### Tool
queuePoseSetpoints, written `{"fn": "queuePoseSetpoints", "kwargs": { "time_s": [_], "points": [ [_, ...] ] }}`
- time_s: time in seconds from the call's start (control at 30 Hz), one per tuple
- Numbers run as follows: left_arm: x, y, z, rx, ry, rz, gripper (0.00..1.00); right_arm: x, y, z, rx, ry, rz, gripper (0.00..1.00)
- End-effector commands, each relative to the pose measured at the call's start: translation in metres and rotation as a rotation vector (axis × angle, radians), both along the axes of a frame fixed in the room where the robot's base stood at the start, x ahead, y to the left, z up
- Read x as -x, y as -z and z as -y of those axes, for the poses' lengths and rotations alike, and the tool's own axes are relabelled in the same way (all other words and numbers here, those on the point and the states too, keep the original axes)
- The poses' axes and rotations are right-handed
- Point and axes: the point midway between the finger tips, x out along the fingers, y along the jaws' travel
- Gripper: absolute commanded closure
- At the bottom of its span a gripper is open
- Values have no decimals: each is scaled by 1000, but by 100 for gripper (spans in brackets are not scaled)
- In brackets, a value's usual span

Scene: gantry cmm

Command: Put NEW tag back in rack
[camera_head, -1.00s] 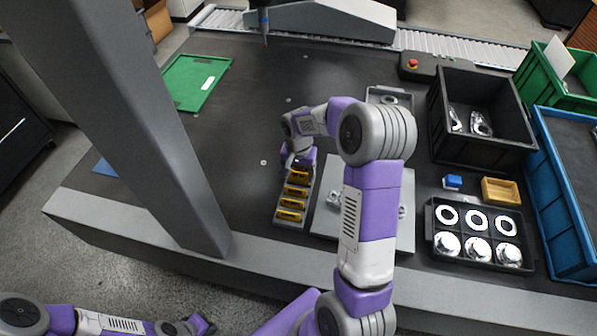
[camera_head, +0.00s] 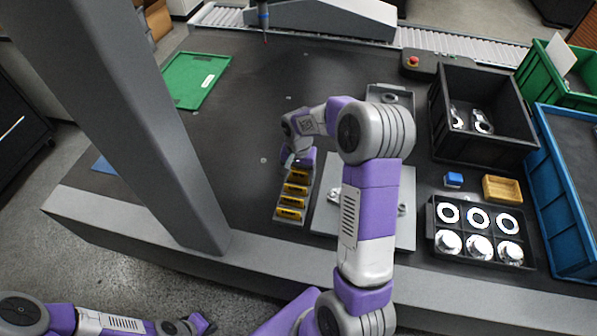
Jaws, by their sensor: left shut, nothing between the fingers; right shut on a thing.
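A narrow grey rack (camera_head: 307,206) stands on the dark table left of the light grey plate. It holds several yellow tags with dark print, such as the nearest one (camera_head: 289,213). My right gripper (camera_head: 299,163) points down at the far end of the rack. It is shut on a tag, apparently the farthest yellow one (camera_head: 297,176), which its fingers partly cover. I cannot read which tag says NEW, nor tell whether the held tag is fully seated. My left gripper (camera_head: 205,325) is shut and empty at the lower left, away from the table.
A light grey plate (camera_head: 330,205) lies right of the rack, partly behind my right arm. Farther right are a black bin (camera_head: 480,85), a black tray of rings and domes (camera_head: 435,240), a yellow box (camera_head: 502,188) and a blue block (camera_head: 453,179). A grey column (camera_head: 130,120) rises at left.

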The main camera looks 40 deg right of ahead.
Motion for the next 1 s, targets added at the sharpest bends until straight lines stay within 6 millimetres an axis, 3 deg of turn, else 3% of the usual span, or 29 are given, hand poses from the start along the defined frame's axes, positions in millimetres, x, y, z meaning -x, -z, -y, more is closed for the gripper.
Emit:
{"fn": "queuePoseSetpoints", "kwargs": {
  "time_s": [0.93, 0.97, 1.0],
  "points": [
    [0, 8, 0, 0, 0, 0, 100, 0, 12, 0, 0, 0, 0, 55],
    [0, 8, 0, 0, 0, 0, 100, 0, 12, 0, 0, 0, 0, 25],
    [0, 8, 0, 0, 0, 0, 100, 0, 12, 0, 0, 0, 0, 19]
  ]
}}
